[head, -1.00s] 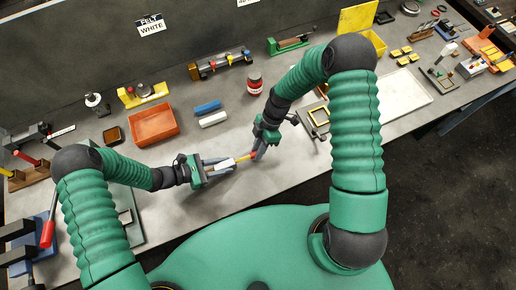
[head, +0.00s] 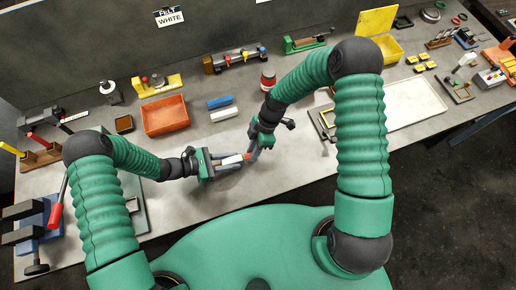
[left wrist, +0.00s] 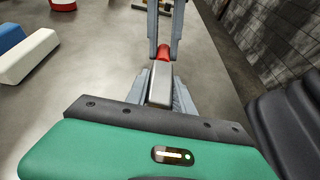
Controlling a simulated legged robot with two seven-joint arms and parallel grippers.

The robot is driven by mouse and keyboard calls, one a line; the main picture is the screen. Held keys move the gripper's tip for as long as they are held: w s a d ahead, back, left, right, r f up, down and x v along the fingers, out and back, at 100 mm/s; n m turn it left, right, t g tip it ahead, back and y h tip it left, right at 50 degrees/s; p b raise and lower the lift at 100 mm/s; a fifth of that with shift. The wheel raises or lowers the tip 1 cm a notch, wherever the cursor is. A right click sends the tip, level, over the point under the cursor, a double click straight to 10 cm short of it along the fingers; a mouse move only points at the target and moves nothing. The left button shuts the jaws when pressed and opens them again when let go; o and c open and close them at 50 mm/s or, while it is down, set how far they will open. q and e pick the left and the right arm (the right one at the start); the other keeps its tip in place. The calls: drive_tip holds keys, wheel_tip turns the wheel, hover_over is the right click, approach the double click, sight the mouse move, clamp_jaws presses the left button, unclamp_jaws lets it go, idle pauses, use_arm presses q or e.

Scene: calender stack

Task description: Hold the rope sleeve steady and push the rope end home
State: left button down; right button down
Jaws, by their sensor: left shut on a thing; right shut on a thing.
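The pale rope sleeve (head: 232,160) lies between the fingers of my left gripper (head: 226,163), which is shut on it above the bench. It also shows in the left wrist view (left wrist: 160,86), pointing away from the palm. The red rope end (head: 247,157) is at the sleeve's far mouth, and in the left wrist view its red part (left wrist: 163,53) shows just beyond the sleeve. My right gripper (head: 252,153) is shut on the rope end, its fingers close to the sleeve. How deep the rope sits inside the sleeve is hidden.
The bench (head: 190,215) is clear around the grippers. Behind them lie a blue block (head: 219,102), a white block (head: 224,114) and an orange tray (head: 165,115). A red jar (head: 268,80) stands behind my right forearm. A pale tray (head: 405,105) lies to the right.

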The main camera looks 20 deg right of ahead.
use_arm(q)
drive_tip(key=shift+s+d, duration=0.2)
drive_tip(key=shift+d, duration=0.05)
use_arm(e)
drive_tip(key=c, duration=1.6)
unclamp_jaws()
drive_tip(key=shift+a+r, duration=0.1)
drive_tip(key=shift+a, duration=0.15)
use_arm(q)
drive_tip(key=shift+w, duration=0.1)
use_arm(e)
drive_tip(key=o, duration=0.3)
drive_tip(key=shift+d, duration=0.15)
use_arm(q)
drive_tip(key=shift+a, duration=0.1)
use_arm(e)
drive_tip(key=shift+o, duration=0.2)
drive_tip(key=v, duration=1.1)
drive_tip(key=shift+d+r, duration=0.2)
drive_tip(key=shift+r, duration=0.15)
drive_tip(key=shift+w, duration=0.15)
use_arm(q)
drive_tip(key=c, duration=1)
unclamp_jaws()
